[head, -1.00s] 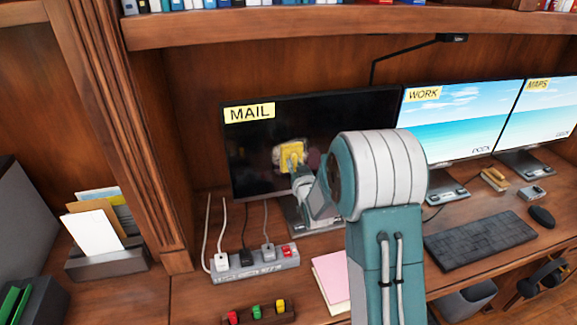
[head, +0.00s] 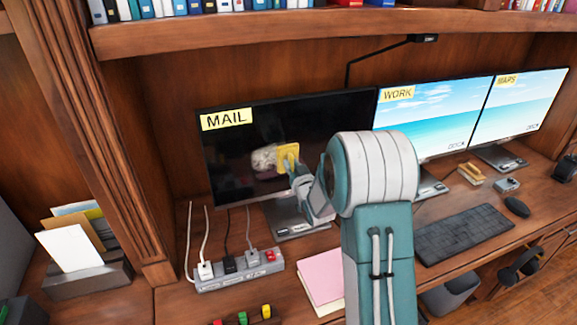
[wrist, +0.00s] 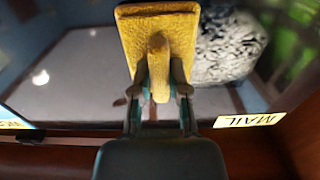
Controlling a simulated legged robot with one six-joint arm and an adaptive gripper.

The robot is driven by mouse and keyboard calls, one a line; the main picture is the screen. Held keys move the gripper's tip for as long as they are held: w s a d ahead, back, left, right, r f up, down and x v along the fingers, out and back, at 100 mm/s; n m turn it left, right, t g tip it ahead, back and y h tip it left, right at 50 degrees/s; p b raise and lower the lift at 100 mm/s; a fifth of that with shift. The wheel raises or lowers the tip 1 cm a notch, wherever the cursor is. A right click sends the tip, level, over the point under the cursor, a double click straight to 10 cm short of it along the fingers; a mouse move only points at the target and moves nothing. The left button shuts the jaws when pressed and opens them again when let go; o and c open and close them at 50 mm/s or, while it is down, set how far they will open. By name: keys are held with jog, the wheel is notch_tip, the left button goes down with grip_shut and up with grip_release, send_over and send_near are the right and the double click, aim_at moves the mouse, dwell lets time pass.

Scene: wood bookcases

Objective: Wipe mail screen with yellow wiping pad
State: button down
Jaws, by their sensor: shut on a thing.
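The mail screen (head: 330,115) is a dark monitor with a yellow MAIL label (head: 226,119) at its upper left. A pale grey-white smudge (head: 264,159) lies on it, left of the pad, with a faint pinkish patch below. My gripper (head: 293,172) is shut on the handle of the yellow wiping pad (head: 287,155), which is at the screen's face. In the wrist view the yellow pad (wrist: 157,38) is held by its knob, and the mottled smudge (wrist: 228,47) shows beside it. I cannot tell whether the pad touches the glass. My arm hides the screen's lower right.
The work monitor (head: 430,115) and maps monitor (head: 520,105) stand to the right. A power strip (head: 240,275) with upright cables is below left of the screen. A pink notepad (head: 322,275), keyboard (head: 463,234) and mouse (head: 517,207) lie on the desk. A shelf (head: 260,30) overhangs.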

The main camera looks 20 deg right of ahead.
jog(key=shift+s+a, duration=0.1)
jog(key=shift+a, duration=5.25)
jog(key=shift+r, duration=0.95)
jog(key=shift+d+r, duration=0.1)
jog(key=shift+d, duration=5.2)
jog(key=shift+a, duration=0.1)
